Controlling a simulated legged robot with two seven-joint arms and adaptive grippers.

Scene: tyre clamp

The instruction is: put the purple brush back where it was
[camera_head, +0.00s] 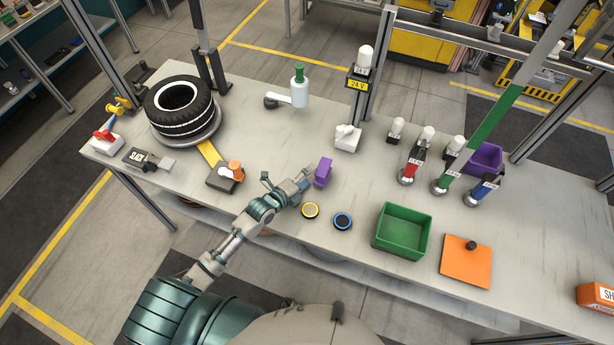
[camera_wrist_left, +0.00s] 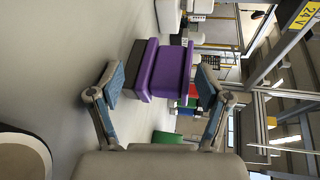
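The purple brush (camera_head: 323,172) stands on the grey table near its middle. It also shows in the left wrist view (camera_wrist_left: 172,70), straight ahead between my fingertips. My left gripper (camera_head: 304,183) is low over the table, just left of the brush. In the left wrist view its two blue-padded fingers (camera_wrist_left: 162,86) are spread apart with a gap on both sides of the brush. I cannot tell how far the brush reaches in between them. My right gripper is not in view.
A green bin (camera_head: 402,232) and an orange plate (camera_head: 466,262) are to the right. A tyre (camera_head: 180,105) is at the left.

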